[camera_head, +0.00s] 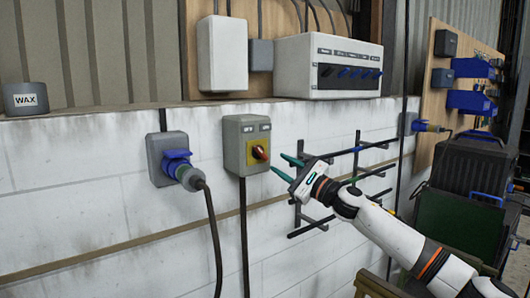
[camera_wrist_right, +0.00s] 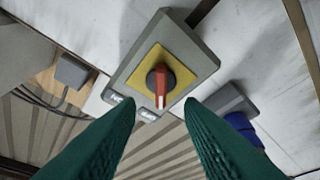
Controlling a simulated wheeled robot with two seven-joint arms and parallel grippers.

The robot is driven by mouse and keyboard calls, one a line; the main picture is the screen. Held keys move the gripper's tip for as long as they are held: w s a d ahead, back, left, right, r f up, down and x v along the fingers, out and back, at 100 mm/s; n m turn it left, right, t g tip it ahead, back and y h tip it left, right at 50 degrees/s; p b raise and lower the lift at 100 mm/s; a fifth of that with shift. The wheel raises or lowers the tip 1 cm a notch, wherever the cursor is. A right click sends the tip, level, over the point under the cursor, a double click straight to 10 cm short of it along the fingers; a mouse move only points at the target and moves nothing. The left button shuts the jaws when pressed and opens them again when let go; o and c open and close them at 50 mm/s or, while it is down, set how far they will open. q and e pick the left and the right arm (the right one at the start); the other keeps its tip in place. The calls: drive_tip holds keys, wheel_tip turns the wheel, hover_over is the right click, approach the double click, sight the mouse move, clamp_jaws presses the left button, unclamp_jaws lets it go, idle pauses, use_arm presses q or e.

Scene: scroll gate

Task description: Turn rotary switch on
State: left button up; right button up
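The rotary switch is a grey box (camera_head: 247,128) with a yellow plate and a red knob (camera_head: 260,152), mounted on the white block wall. In the right wrist view the red knob (camera_wrist_right: 160,84) sits on the yellow plate (camera_wrist_right: 178,68) near the upper middle of the picture. My right gripper (camera_head: 286,166) is open, with two green fingers just right of the knob and apart from it. In the right wrist view the fingers (camera_wrist_right: 162,112) spread either side of the knob with nothing between them. My left gripper is not in view.
A blue plug in a grey socket (camera_head: 168,150) with a hanging cable is left of the switch. A dark rack (camera_head: 345,165) is on the wall behind my right gripper. A white breaker box (camera_head: 325,66) and a WAX tin (camera_head: 25,99) stand on the ledge above.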

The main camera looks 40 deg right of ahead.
sight(263, 154)
drive_tip(key=shift+p+x, duration=2.65)
drive_tip(key=shift+x, duration=0.85)
clamp_jaws()
